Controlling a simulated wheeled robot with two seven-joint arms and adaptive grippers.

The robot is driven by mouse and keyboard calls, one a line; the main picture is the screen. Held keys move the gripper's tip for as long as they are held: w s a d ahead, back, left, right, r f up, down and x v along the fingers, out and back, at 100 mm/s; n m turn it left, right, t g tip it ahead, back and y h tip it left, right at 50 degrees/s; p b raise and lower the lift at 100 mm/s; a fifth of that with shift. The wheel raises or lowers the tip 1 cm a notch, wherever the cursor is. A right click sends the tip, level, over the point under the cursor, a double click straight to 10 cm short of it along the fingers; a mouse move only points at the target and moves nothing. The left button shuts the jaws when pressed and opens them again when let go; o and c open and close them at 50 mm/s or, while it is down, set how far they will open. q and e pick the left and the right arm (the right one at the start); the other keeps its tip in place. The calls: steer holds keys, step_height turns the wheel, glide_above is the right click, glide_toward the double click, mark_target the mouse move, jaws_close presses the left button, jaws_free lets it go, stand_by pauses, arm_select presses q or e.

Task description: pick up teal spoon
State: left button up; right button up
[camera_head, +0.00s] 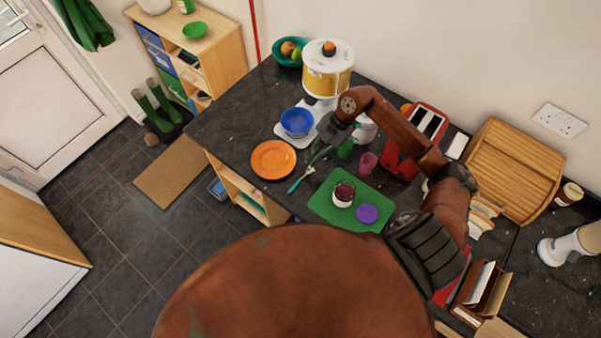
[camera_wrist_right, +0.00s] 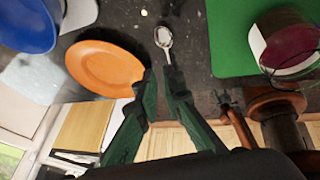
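The teal spoon (camera_head: 301,178) lies on the dark granite counter, between the orange plate (camera_head: 273,160) and the green board (camera_head: 326,204). In the right wrist view the spoon's silvery bowl (camera_wrist_right: 164,38) lies beyond my fingertips, and its handle runs down towards the right-hand finger, which hides the rest. My right gripper (camera_head: 318,153) hangs over the counter just above the spoon in the head view. In the wrist view its two green fingers (camera_wrist_right: 162,82) stand apart with nothing held between them. My left gripper is not in view.
On the board stand a dark-red-filled jar (camera_head: 343,193) and a purple lid-like disc (camera_head: 367,214). A blue bowl (camera_head: 297,122) sits on a white scale behind the plate. A pink cup (camera_head: 368,162) stands near my right arm. The counter's front edge is close to the spoon.

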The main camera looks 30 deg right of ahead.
mark_target(304, 177)
steer(key=f, duration=0.1)
steer(key=s+f, duration=0.1)
steer(key=shift+a+f, duration=0.1)
steer(key=shift+f, duration=0.25)
steer(key=shift+s+a+f+p, duration=0.1)
steer(key=shift+a+f+p, duration=0.1)
steer(key=shift+f+p, duration=0.1)
steer(key=x, duration=0.1)
steer(key=p+x, duration=0.1)
steer(key=x, duration=0.1)
steer(key=shift+s+a, duration=0.15)
steer(key=shift+a, duration=0.2)
steer(key=shift+a+f, duration=0.2)
steer(key=shift+f, duration=0.45)
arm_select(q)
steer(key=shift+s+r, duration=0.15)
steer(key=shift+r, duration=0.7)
arm_select(e)
steer(key=shift+r, duration=0.1)
jaws_close()
